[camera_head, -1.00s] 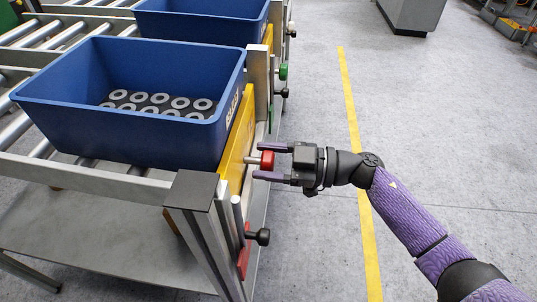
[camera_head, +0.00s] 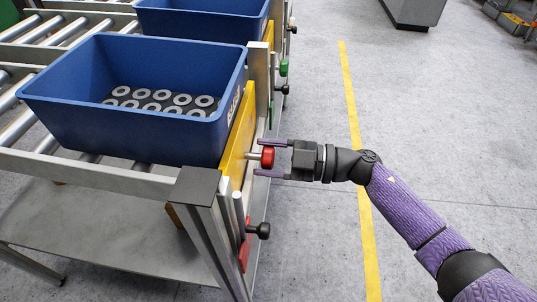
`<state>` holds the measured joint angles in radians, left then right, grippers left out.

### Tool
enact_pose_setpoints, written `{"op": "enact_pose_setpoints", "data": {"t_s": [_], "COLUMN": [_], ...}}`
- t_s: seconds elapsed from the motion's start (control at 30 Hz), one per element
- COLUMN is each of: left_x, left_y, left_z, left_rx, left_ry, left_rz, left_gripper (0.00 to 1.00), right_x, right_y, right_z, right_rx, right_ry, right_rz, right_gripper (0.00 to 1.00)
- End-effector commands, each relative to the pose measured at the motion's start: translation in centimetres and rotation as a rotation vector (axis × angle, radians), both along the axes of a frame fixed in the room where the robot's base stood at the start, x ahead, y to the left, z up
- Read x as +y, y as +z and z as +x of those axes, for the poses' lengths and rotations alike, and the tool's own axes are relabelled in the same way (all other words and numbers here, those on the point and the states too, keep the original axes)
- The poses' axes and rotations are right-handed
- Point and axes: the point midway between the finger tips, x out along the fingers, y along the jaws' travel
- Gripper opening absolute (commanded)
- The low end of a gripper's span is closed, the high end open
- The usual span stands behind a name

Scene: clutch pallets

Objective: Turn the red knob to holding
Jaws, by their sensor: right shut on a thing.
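The red knob (camera_head: 267,157) sits on a short metal shaft that sticks out from the yellow side panel (camera_head: 237,132) of the roller rack. My right gripper (camera_head: 270,158) reaches in from the right with one purple finger above the knob and one below. It is shut on the red knob. Any marking for the knob's positions is too small to tell. My left gripper is not in view.
A blue bin (camera_head: 130,137) with several grey rings stands on the rollers beside the panel. A black knob (camera_head: 262,230) on a red plate sticks out nearer me. A green knob (camera_head: 283,67) is farther back.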

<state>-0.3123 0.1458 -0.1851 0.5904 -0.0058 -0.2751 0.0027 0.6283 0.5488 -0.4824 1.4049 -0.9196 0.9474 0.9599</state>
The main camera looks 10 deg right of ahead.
Motion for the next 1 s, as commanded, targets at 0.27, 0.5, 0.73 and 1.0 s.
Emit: {"op": "enact_pose_setpoints", "data": {"t_s": [0.27, 0.5, 0.73, 1.0], "left_x": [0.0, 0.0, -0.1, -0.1], "left_y": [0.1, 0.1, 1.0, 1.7], "left_z": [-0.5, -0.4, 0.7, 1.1], "left_rx": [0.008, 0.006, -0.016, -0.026], "left_ry": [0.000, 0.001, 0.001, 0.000], "left_rz": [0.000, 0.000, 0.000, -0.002], "left_gripper": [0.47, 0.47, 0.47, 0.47], "right_x": [0.0, 0.0, -3.5, -8.9], "right_y": [-0.1, 0.0, 0.2, 0.0], "right_z": [0.0, 0.0, -1.1, -2.8], "right_rx": [0.002, 0.002, 0.004, 0.003], "right_ry": [0.000, -0.001, -0.004, -0.002], "right_rz": [-0.001, 0.000, -0.005, -0.003], "right_gripper": [0.96, 0.97, 0.97, 0.97]}}
